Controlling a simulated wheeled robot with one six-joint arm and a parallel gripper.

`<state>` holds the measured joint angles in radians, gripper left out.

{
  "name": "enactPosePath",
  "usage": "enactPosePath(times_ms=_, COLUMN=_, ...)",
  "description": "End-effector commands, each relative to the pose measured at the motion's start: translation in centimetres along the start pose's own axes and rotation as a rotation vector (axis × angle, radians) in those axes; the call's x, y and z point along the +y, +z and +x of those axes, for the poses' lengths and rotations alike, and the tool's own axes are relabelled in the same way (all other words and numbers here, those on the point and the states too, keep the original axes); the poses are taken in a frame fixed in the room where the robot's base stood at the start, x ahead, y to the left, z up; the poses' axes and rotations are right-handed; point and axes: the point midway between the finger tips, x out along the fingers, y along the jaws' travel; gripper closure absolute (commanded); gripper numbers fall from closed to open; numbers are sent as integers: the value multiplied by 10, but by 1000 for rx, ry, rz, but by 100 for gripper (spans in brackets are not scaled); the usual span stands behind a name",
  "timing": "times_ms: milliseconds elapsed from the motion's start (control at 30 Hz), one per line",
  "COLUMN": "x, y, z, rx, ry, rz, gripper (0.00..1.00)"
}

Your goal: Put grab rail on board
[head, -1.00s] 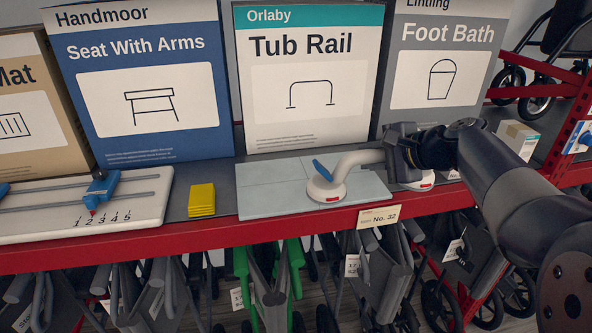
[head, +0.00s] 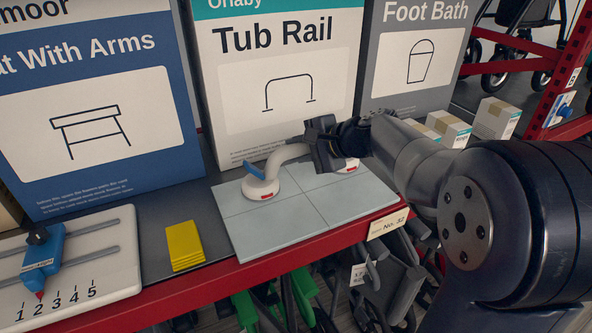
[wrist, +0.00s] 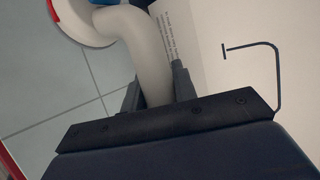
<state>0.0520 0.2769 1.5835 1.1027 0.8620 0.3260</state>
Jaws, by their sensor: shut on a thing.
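The grab rail (head: 289,152) is a white curved bar with two round suction feet and a blue lever. Its left foot (head: 261,188) rests on or just above the pale tiled board (head: 285,226), and its right foot (head: 346,166) is partly hidden behind my gripper. My gripper (head: 323,150) is shut on the bar from the right. In the wrist view the bar (wrist: 150,60) runs between my fingers (wrist: 157,88), with one foot (wrist: 80,20) over the tiles at top left. I cannot tell whether both feet touch the board.
A Tub Rail box (head: 275,100) stands behind the board. A yellow block (head: 184,245) and a white slider board (head: 90,280) lie left of it on the shelf. Small cartons (head: 447,128) stand at the right. The red shelf edge (head: 260,270) runs along the front.

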Motion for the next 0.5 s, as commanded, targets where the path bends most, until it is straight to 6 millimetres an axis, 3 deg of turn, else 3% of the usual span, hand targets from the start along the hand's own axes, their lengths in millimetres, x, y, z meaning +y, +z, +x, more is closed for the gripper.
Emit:
enactPosePath(times_ms=333, x=34, y=-9, z=21, rx=-1, ry=-1, rz=2, gripper=100)
enactPosePath(times_ms=500, x=39, y=-10, z=25, rx=1, ry=-3, rz=-1, gripper=100)
